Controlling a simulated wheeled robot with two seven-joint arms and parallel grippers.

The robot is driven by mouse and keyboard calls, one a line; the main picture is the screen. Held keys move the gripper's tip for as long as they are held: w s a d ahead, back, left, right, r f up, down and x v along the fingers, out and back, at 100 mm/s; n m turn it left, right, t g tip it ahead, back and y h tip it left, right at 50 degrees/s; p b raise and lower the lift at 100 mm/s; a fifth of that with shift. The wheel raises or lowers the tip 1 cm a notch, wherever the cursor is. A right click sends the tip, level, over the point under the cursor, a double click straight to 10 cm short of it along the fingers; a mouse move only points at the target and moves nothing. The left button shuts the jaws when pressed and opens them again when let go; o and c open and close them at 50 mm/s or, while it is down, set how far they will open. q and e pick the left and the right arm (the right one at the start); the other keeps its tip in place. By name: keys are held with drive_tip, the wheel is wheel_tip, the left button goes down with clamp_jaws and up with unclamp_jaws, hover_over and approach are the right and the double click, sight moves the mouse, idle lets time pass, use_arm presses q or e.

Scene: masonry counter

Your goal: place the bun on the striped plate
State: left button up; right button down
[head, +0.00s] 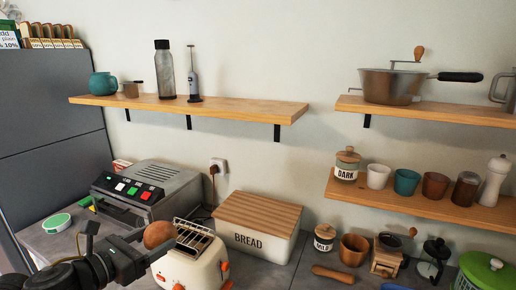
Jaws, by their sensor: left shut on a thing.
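A round brown bun (159,234) is at the tip of my left gripper (146,240), at the lower left of the head view. The gripper is shut on the bun and holds it just left of the cream toaster, in front of the grey oven. Dark gripper parts hide the bun's lower left side. I see no striped plate in this view. My right gripper is not in view.
The toaster (196,262) stands close to the bun. The oven (148,190), the bread bin (256,226) and a coffee grinder (386,254) stand along the wall. A green-and-white round item (57,223) lies at left. Laden shelves (250,109) hang above.

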use_arm(q)
drive_tip(key=s+d+f+b, duration=0.1)
drive_tip(key=s+f+b, duration=0.3)
drive_tip(key=f, duration=0.7)
drive_tip(key=s+d+f+b, duration=0.1)
drive_tip(key=s+f+b, duration=0.2)
drive_tip(key=f, duration=0.8)
drive_tip(key=shift+s+d+f+b, duration=0.2)
drive_tip(key=shift+s+f+b, duration=0.15)
drive_tip(key=shift+s, duration=0.25)
